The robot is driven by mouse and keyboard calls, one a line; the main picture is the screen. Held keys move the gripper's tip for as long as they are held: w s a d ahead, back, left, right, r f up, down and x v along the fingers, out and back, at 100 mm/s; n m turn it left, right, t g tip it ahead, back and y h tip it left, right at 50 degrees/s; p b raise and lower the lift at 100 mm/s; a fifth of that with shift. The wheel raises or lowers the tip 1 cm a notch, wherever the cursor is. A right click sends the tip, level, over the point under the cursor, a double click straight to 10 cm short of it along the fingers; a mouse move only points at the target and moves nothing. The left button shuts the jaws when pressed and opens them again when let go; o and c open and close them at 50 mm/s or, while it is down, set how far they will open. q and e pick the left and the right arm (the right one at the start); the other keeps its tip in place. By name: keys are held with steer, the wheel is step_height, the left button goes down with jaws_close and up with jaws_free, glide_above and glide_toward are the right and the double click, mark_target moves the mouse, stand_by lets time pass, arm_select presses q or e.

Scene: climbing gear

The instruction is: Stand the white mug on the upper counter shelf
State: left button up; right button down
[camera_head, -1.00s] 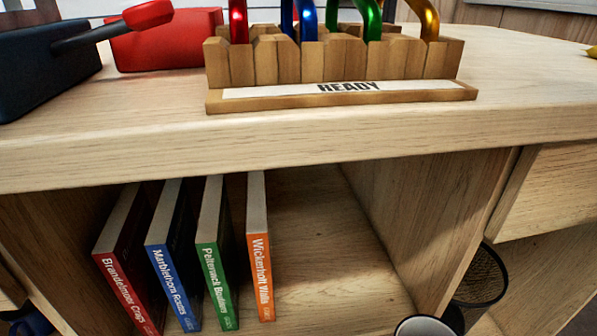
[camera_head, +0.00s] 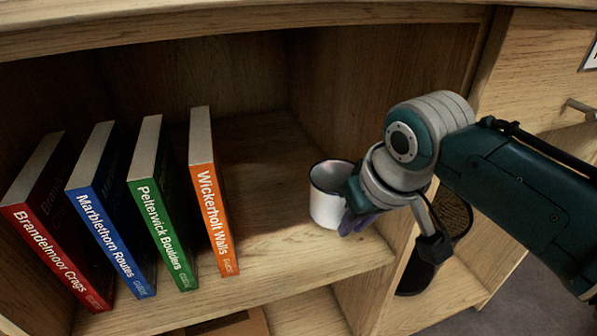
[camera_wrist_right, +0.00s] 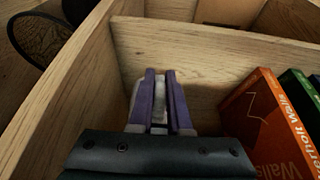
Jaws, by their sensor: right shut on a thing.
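The white mug (camera_head: 325,207) with a dark rim is upright in the head view, at the right side of the upper counter shelf (camera_head: 275,248). I cannot tell whether its base touches the board. My right gripper (camera_head: 352,220) reaches in from the right with its purple fingers at the mug's near right side, shut on it. In the right wrist view the purple fingers (camera_wrist_right: 161,95) have a strip of white between them; most of the mug is hidden there. My left gripper is in neither view.
Several guidebooks stand to the left, the orange one (camera_head: 213,210) nearest the mug, with bare board between. The compartment's right wall (camera_head: 395,262) is close to the gripper. A black mesh container (camera_head: 425,262) is beyond that wall. The counter top (camera_head: 200,22) overhangs above.

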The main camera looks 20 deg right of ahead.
step_height(320, 180, down, 4)
steer(key=b, duration=0.2)
steer(key=shift+w+r+b, duration=0.1)
steer(key=shift+w+b, duration=0.05)
steer(key=shift+b, duration=0.15)
steer(key=shift+r, duration=0.15)
steer(key=c, duration=0.9)
jaws_free()
steer(key=shift+o, duration=0.2)
steer(key=p+v, duration=0.8)
steer(key=v, duration=0.4)
steer(key=s+r, duration=0.1)
steer(key=s, duration=0.8)
steer(key=s+r+n+g, duration=0.1)
steer(key=s+r, duration=0.1)
steer(key=s, duration=0.8)
steer(key=shift+a+r+n, duration=0.15)
steer(key=shift+r+n, duration=0.15)
steer(key=shift+r, duration=0.05)
